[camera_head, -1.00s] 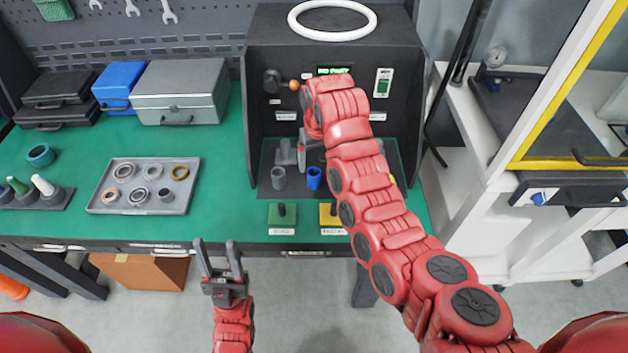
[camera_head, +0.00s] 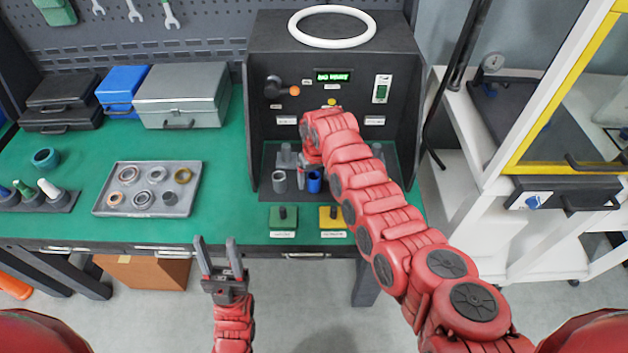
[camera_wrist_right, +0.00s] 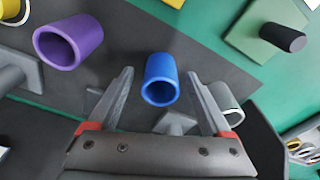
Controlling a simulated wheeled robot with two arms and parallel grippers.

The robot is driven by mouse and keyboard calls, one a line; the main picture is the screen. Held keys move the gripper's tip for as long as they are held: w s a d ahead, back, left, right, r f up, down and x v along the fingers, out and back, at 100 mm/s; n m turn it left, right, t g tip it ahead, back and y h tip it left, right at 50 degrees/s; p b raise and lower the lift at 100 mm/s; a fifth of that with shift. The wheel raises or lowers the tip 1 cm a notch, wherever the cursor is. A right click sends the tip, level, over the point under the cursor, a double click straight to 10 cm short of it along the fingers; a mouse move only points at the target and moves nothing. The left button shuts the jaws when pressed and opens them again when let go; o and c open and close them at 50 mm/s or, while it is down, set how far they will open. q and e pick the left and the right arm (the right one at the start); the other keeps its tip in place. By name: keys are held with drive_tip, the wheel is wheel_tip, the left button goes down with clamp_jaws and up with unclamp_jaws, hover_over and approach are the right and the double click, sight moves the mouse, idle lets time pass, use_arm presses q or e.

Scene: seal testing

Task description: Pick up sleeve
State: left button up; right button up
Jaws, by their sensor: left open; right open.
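A blue sleeve (camera_head: 314,182) stands in the dark test station, partly hidden by my right arm. In the right wrist view the blue sleeve (camera_wrist_right: 160,78) is between and beyond the fingertips, apart from both. A grey sleeve (camera_head: 279,181) stands to its left; it also shows in the wrist view (camera_wrist_right: 226,99) beside a finger. A purple sleeve (camera_wrist_right: 70,42) shows only in the wrist view. My right gripper (camera_wrist_right: 160,85) is open and empty; in the head view (camera_head: 301,178) it is mostly hidden. My left gripper (camera_head: 218,245) is open and empty before the bench edge.
The station (camera_head: 258,90) has side walls, a lit display and an orange-tipped lever. Green (camera_head: 283,222) and yellow (camera_head: 332,220) blocks with black knobs stand in front. A grey tray (camera_head: 100,200) of rings lies left. Green bench between them is clear.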

drive_tip(key=shift+c, duration=0.3)
clamp_jaws()
drive_tip(key=shift+r, duration=0.1)
